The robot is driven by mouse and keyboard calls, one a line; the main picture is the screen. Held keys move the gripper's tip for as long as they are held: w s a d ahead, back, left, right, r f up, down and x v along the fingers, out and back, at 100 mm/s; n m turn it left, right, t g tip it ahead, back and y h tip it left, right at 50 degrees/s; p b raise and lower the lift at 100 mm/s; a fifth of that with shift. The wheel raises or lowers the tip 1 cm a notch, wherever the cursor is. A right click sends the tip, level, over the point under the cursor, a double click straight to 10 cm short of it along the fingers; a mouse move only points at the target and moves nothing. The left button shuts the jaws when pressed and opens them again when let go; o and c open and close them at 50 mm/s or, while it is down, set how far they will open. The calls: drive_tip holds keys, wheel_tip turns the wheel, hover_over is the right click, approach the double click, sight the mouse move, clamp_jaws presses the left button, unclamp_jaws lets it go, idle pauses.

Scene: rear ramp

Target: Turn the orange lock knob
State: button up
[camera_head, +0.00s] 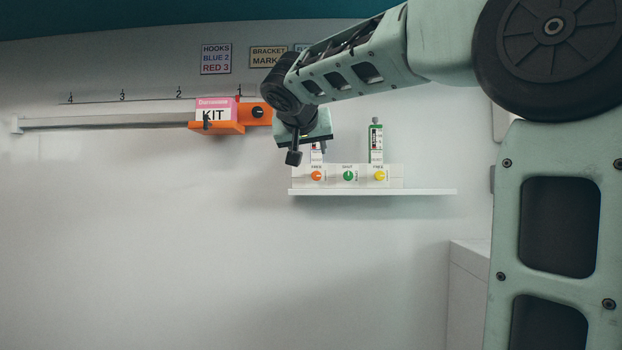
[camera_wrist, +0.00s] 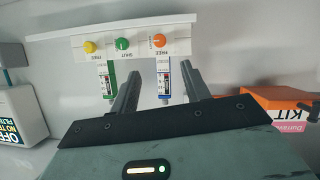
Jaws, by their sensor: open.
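The orange lock knob (camera_head: 316,176) is the left one of three knobs on a white panel (camera_head: 397,176) on a wall shelf. The label above it reads FREE. In the wrist view, which looks upside down, the orange knob (camera_wrist: 160,40) lies beyond the fingertips, roughly in line with the gap between them. My gripper (camera_head: 307,152) is open and empty, just above and left of the knob in the head view. The fingers also show in the wrist view (camera_wrist: 161,78), apart from the knob. My gripper partly hides a vial (camera_head: 316,157) behind the panel.
A green knob (camera_head: 348,176) labelled SHUT and a yellow knob (camera_head: 379,176) labelled FREE share the panel. A green vial (camera_head: 376,143) stands behind it. An orange KIT carriage (camera_head: 222,128) sits on a wall rail (camera_head: 110,122) to the left. The wall below the shelf (camera_head: 430,192) is clear.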

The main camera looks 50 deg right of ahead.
sight(316, 175)
drive_tip(key=b+x, duration=0.1)
drive_tip(key=x, duration=1.2)
drive_tip(key=shift+w+d+f, duration=0.1)
drive_tip(key=shift+d+f, duration=0.05)
drive_tip(key=c, duration=1)
